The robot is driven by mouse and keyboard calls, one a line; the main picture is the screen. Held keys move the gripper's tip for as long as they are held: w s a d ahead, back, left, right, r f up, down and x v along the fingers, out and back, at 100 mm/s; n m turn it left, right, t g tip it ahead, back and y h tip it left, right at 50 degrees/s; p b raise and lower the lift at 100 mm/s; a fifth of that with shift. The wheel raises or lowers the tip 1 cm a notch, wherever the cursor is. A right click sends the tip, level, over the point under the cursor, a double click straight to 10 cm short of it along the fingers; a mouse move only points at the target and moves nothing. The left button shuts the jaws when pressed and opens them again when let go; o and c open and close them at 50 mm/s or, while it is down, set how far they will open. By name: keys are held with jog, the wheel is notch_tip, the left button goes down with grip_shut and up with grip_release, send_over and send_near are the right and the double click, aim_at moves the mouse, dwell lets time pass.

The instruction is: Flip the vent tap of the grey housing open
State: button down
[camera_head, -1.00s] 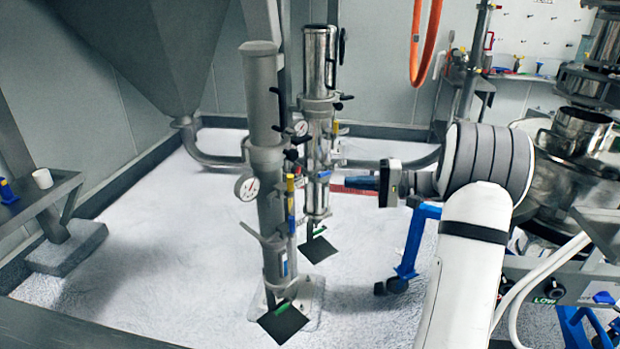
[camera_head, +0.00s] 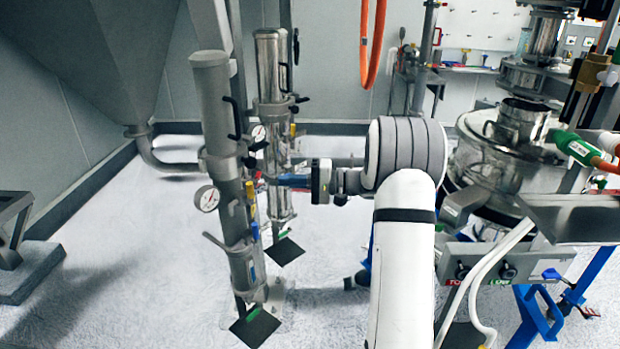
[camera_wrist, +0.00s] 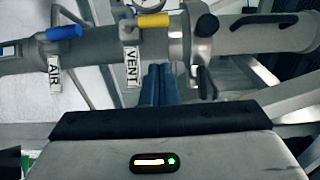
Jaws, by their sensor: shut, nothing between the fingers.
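The grey housing (camera_head: 213,110) stands upright left of centre in the head view; in the wrist view (camera_wrist: 98,48) it runs across the top. Its vent tap (camera_wrist: 154,20) has a yellow handle lying along the housing, beside a white VENT tag (camera_wrist: 132,67). The yellow handle also shows in the head view (camera_head: 251,194). My gripper (camera_head: 280,181) is to the right of the housing. In the wrist view its blue fingers (camera_wrist: 159,70) are shut together and empty, just below the housing near the VENT tag. I cannot tell whether they touch it.
A blue-handled tap (camera_wrist: 64,32) with an AIR tag (camera_wrist: 55,74) sits along the same housing. A pressure gauge (camera_head: 206,198) sticks out on its left. A shiny metal housing (camera_head: 271,75) stands close behind. Steel sifter machinery (camera_head: 510,165) is on the right; floor at left is open.

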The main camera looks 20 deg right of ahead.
aim_at(250, 190)
jog(key=a, duration=0.2)
jog(key=a+p, duration=0.1)
jog(key=a, duration=0.2)
jog(key=shift+s+a, duration=0.3)
jog(key=shift+a, duration=0.1)
jog(key=shift+d, duration=0.25)
